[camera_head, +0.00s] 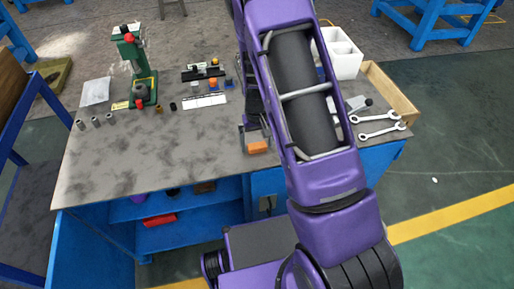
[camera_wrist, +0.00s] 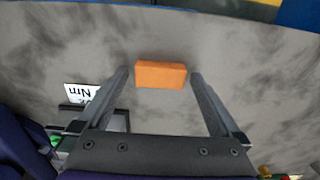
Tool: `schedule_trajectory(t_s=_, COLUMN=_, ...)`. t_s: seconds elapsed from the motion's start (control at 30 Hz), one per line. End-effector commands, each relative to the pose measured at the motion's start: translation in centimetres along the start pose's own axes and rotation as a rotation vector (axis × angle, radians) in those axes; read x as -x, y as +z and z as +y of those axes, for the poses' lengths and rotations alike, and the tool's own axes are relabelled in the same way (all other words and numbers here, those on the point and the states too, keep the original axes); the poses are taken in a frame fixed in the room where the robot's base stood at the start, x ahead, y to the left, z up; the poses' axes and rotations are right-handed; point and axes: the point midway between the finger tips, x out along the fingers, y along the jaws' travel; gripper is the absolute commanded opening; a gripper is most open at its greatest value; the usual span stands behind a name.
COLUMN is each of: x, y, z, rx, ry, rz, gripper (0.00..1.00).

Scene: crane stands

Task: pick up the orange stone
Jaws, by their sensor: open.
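The orange stone (camera_head: 257,147) is a small flat rectangular block lying on the grey workbench top (camera_head: 200,150), near its front edge. In the wrist view the stone (camera_wrist: 161,75) lies just beyond and between the fingertips of my gripper (camera_wrist: 160,77). My gripper is open and empty, with a finger on each side of the stone and a gap to each. In the head view my gripper (camera_head: 254,134) is at the stone, partly hidden by my purple arm. I cannot tell the exact height of the fingertips above the bench.
A green press (camera_head: 140,80), small metal cylinders (camera_head: 95,121) and a white strip (camera_head: 204,101) stand on the left part of the bench. Two wrenches (camera_head: 380,125), a wooden tray (camera_head: 393,95) and a white bin (camera_head: 343,55) are at the right. The left front bench top is clear.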

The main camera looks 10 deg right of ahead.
Motion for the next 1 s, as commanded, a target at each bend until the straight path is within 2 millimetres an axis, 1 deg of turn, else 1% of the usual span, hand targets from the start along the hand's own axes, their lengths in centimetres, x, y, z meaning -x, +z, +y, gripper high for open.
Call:
schedule_trajectory(t_s=0.2, x=0.0, y=0.0, z=0.0, rx=0.000, ry=0.000, rz=0.001, gripper=1.00)
schedule_trajectory(t_s=0.27, x=0.0, y=0.0, z=0.0, rx=0.000, ry=0.000, rz=0.001, gripper=0.89)
schedule_trajectory(t_s=0.3, x=0.0, y=0.0, z=0.0, rx=0.000, ry=0.000, rz=0.001, gripper=0.82)
schedule_trajectory(t_s=0.47, x=0.0, y=0.0, z=0.0, rx=0.000, ry=0.000, rz=0.001, gripper=0.53)
schedule_trajectory(t_s=0.6, x=0.0, y=0.0, z=0.0, rx=0.000, ry=0.000, rz=0.001, gripper=0.28)
schedule_trajectory(t_s=0.67, x=0.0, y=0.0, z=0.0, rx=0.000, ry=0.000, rz=0.001, gripper=0.19)
schedule_trajectory(t_s=0.87, x=0.1, y=0.0, z=0.0, rx=0.000, ry=0.000, rz=0.001, gripper=0.18)
schedule_trajectory(t_s=0.97, x=0.7, y=-0.1, z=0.0, rx=-0.001, ry=0.000, rz=0.003, gripper=0.18)
schedule_trajectory(t_s=1.0, x=1.2, y=-0.1, z=-0.1, rx=-0.001, ry=-0.001, rz=0.005, gripper=0.18)
